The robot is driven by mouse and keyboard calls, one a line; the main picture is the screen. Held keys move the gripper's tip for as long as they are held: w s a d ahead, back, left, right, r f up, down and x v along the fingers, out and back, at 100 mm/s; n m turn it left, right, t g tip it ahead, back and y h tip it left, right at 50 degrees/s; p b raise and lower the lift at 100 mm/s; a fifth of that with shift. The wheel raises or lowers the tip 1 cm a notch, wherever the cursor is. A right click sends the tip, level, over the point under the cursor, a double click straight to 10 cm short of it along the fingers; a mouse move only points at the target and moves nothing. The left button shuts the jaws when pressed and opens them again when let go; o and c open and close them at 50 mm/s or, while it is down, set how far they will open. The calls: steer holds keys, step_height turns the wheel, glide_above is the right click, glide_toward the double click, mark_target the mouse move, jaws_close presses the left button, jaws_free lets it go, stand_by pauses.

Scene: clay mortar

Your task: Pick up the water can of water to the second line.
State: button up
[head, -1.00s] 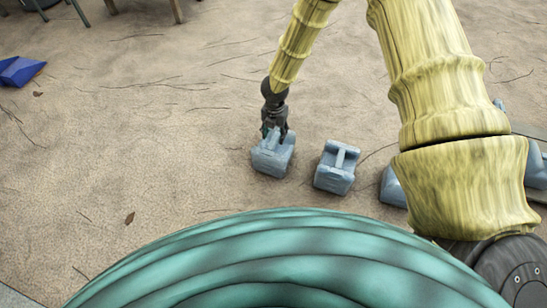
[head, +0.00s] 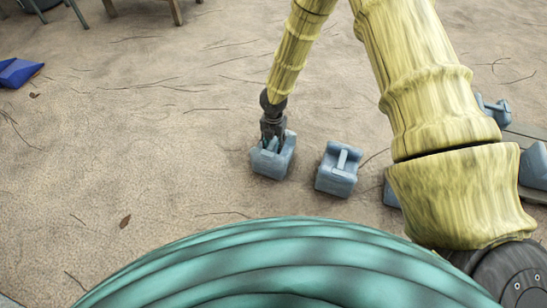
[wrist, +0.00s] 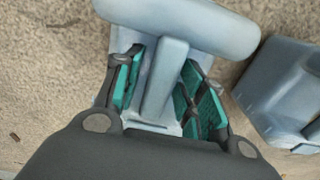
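A blue-grey water can (head: 272,165) stands on the sandy ground left of a second, similar can (head: 337,170). My gripper (head: 271,143) points down into the top of the left can. In the wrist view, the teal-padded fingers of my gripper (wrist: 160,95) stand on either side of the can's bar handle (wrist: 165,75). A gap shows between the left finger and the handle; the right finger is very close to it, and I cannot tell if it touches. The fingers are apart, not closed on the handle. No water line or water level can be made out.
The second can also shows at right in the wrist view (wrist: 285,95), close beside the gripper. More blue-grey cans (head: 493,108) are partly hidden behind my arm at right. A blue object (head: 18,72) lies far left.

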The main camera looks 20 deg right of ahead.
jaws_close()
steer(key=shift+w+r, duration=0.1)
steer(key=shift+r, duration=0.05)
